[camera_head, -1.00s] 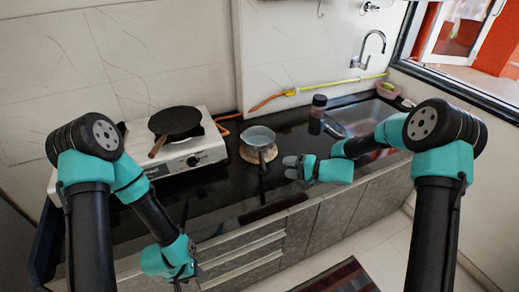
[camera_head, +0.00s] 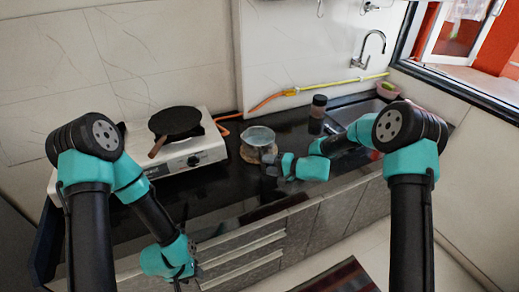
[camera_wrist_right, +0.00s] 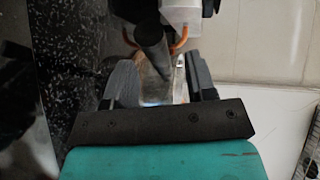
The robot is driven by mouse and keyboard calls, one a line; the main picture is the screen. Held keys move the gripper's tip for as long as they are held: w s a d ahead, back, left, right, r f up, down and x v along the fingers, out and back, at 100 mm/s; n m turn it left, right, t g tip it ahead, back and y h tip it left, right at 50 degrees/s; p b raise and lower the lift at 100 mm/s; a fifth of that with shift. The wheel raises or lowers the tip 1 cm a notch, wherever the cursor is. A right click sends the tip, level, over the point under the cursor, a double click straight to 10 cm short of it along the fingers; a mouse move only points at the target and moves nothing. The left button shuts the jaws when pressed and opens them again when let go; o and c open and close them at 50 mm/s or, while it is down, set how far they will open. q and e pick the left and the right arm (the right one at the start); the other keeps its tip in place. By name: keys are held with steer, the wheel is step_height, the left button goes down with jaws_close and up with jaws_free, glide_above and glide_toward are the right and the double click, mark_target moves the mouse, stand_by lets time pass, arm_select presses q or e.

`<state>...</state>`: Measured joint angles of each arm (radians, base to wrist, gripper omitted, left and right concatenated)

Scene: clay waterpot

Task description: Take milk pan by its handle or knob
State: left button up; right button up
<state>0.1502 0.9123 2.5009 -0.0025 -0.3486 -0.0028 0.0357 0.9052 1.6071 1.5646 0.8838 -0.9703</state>
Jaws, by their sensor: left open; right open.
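The milk pan (camera_head: 260,136), a small light pan, sits on a round light-brown base (camera_head: 249,155) on the black counter. My right gripper (camera_head: 270,164) is at the pan's near side, low over the counter, pointing left. It is open. In the right wrist view a dark rod, apparently the pan's handle (camera_wrist_right: 152,42), reaches down toward the space between the fingers of my right gripper (camera_wrist_right: 162,84). I cannot tell whether they touch it. My left gripper (camera_head: 184,276) is open, far from the pan, in front of the cabinets at the lower left.
A white stove (camera_head: 190,150) with a dark frying pan (camera_head: 175,121) stands left of the milk pan. A dark-lidded jar (camera_head: 318,106) and the sink (camera_head: 362,109) are to the right. A yellow-orange hose (camera_head: 300,91) runs along the wall. The counter's front edge lies near my right gripper.

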steer(key=shift+x, duration=1.4)
steer(key=shift+c, duration=0.2)
jaws_close()
steer(key=shift+r, duration=0.1)
